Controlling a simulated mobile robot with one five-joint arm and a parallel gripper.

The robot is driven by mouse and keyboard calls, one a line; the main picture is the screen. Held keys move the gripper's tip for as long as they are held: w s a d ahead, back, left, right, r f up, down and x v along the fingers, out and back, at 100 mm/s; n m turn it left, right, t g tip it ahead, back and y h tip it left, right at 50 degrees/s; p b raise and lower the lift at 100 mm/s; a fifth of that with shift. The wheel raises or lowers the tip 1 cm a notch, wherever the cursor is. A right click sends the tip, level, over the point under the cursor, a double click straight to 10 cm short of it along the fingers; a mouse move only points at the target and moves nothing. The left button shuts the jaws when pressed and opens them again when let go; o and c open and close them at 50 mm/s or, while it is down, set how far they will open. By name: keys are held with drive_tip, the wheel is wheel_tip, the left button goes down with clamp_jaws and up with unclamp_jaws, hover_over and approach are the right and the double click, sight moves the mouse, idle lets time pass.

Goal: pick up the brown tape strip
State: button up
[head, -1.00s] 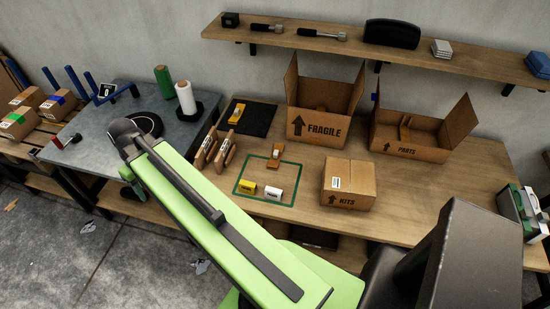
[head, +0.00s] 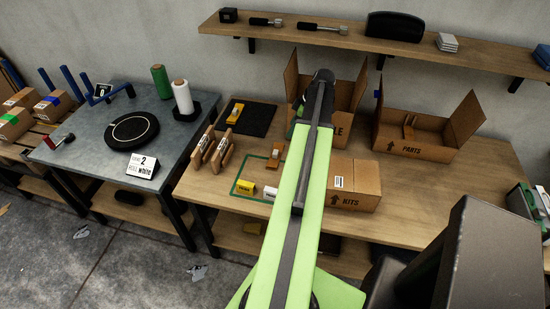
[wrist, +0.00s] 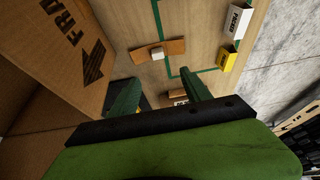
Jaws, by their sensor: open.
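What looks like the brown tape strip (head: 273,156) lies flat on the wooden table at the edge of a green outline. A small white piece sits across its middle. In the wrist view the strip (wrist: 172,47) lies beyond my fingertips, roughly between their lines, and nothing touches it. My gripper (wrist: 158,77) is open and empty, its two dark green fingers spread apart. In the head view my arm reaches in front of the FRAGILE box, and the fingers are hidden there.
The open FRAGILE box (wrist: 62,45) stands close to the left of my gripper in the wrist view. A KITS box (head: 352,185) and an open PARTS box (head: 415,140) stand to the right. Yellow (head: 245,187) and white (head: 271,193) blocks sit in the green outline.

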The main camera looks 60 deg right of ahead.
drive_tip(key=b, duration=1.1)
hover_over(277, 152)
drive_tip(key=s, duration=0.2)
wheel_tip(277, 152, down, 11)
drive_tip(key=shift+s+f, duration=0.15)
drive_tip(key=b+x, duration=0.4)
drive_tip(key=x, duration=0.1)
drive_tip(key=shift+d+f+b, duration=0.2)
drive_tip(key=shift+d+b, duration=0.05)
drive_tip(key=shift+b, duration=0.1)
drive_tip(key=shift+r, duration=0.2)
drive_tip(key=shift+c, duration=0.3)
clamp_jaws()
